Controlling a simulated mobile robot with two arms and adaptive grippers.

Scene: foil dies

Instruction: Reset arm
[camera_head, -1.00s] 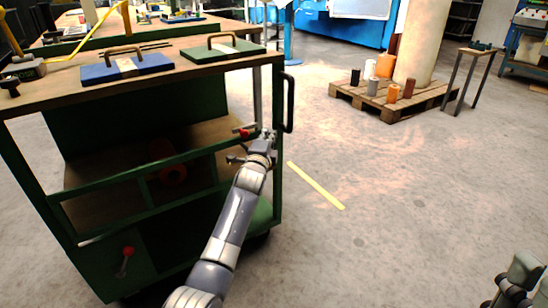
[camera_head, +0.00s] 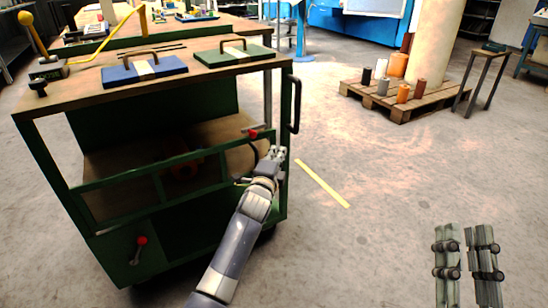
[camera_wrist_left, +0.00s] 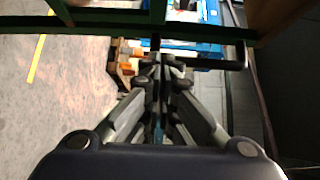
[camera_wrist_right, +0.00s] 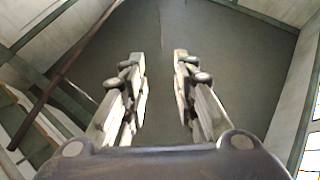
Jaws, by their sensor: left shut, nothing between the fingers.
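My left gripper (camera_head: 276,153) is shut and empty beside the right front corner of the green cart (camera_head: 150,205), below its black side handle (camera_head: 296,105). Whether it touches the cart is unclear. In the left wrist view, its closed fingers (camera_wrist_left: 158,62) point towards a dark bar. My right gripper (camera_head: 468,250) points up at the lower right of the head view, over bare floor. Its two fingers stand apart with nothing between them. The right wrist view shows the same open, empty fingers (camera_wrist_right: 160,75), with the ceiling beyond.
The cart top carries a blue lidded panel (camera_head: 135,70) and a green one (camera_head: 232,53), both with handles. A wooden pallet (camera_head: 400,108) with several cylinders stands by a pillar at the back right. A small stand (camera_head: 485,75) is beside it. The floor between is open.

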